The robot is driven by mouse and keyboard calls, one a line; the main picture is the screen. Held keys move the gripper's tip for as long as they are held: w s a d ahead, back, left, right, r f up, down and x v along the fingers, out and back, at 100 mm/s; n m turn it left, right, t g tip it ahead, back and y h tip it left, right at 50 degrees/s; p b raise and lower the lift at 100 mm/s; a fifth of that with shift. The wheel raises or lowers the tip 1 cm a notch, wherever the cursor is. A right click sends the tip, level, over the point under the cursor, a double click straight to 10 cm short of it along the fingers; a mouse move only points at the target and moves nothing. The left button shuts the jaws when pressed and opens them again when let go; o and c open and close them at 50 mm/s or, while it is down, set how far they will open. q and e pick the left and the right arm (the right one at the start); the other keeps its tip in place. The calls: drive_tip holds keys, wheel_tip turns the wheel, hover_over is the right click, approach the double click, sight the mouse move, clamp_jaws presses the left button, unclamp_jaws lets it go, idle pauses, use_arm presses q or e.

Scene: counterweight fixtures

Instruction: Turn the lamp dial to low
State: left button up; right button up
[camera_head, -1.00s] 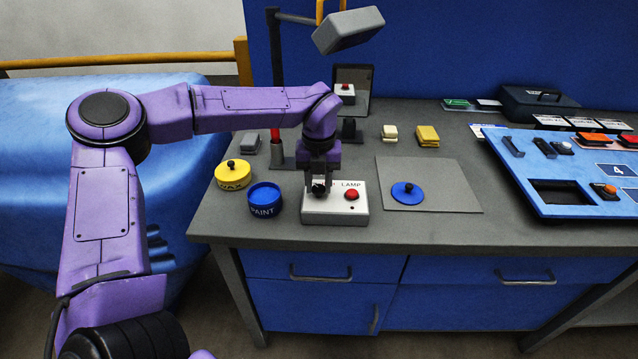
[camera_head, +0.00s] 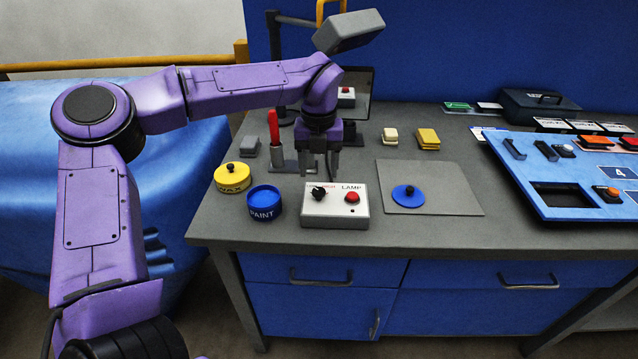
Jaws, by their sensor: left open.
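The lamp box (camera_head: 335,221) is a white block near the front of the grey bench. It bears a black dial (camera_head: 318,193) at its left and a red button (camera_head: 352,197) at its right. Small lettering sits above the dial, too small to read fully; "LAMP" shows above the button. My left gripper (camera_head: 319,177) is open and empty, pointing down, above and a little behind the dial, apart from it. The grey lamp head (camera_head: 348,31) hangs on its stand at the back. My right gripper is not in view.
A yellow wax tin (camera_head: 232,180) and an open blue paint pot (camera_head: 264,204) stand left of the box. A blue lid (camera_head: 408,197) lies on a grey mat (camera_head: 455,190). A red-handled tool (camera_head: 273,125) stands behind. A blue panel (camera_head: 540,195) is at right.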

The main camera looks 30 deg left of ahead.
sight(319, 190)
use_arm(q)
wheel_tip(319, 190, up, 5)
drive_tip(key=shift+f, duration=0.1)
idle(0.5)
